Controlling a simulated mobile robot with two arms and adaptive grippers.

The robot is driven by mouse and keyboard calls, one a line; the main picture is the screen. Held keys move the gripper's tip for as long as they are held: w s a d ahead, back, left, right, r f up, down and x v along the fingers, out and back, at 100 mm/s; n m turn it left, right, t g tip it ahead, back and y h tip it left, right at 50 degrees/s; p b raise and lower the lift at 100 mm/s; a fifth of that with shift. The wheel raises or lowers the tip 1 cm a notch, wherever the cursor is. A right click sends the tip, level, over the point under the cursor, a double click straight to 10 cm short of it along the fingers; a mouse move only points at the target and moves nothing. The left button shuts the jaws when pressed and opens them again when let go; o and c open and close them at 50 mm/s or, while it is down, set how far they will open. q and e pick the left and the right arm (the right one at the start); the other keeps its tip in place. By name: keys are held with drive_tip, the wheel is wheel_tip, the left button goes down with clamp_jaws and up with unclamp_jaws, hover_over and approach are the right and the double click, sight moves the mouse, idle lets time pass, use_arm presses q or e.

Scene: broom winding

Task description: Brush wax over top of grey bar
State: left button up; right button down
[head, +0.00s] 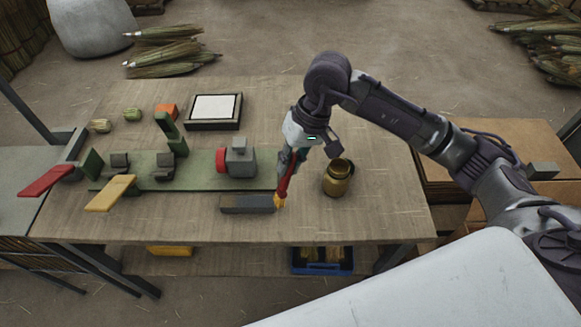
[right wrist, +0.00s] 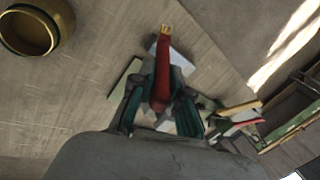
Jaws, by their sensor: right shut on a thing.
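The grey bar (head: 248,204) lies flat on the table, near its front edge. My right gripper (head: 287,160) is shut on a brush (head: 283,187) with a red handle and a yellow tip pointing down. The tip is at the right end of the bar; I cannot tell whether it touches. In the right wrist view the brush (right wrist: 162,75) stands out between the fingers. A brass-coloured pot (head: 338,178), likely the wax, stands open to the right of the brush; it also shows in the right wrist view (right wrist: 32,28). My left gripper is not in view.
A green winding machine (head: 200,168) with a grey block and red disc lies behind the bar. The table's front right is clear. A blue crate (head: 322,262) is below.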

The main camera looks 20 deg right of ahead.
drive_tip(key=shift+r, duration=0.9)
drive_tip(key=shift+a+p+v, duration=0.25)
drive_tip(key=shift+p+v, duration=0.25)
drive_tip(key=shift+v, duration=0.55)
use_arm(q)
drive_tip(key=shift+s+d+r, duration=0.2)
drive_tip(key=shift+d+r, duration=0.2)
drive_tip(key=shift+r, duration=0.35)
use_arm(e)
drive_tip(key=shift+r, duration=0.4)
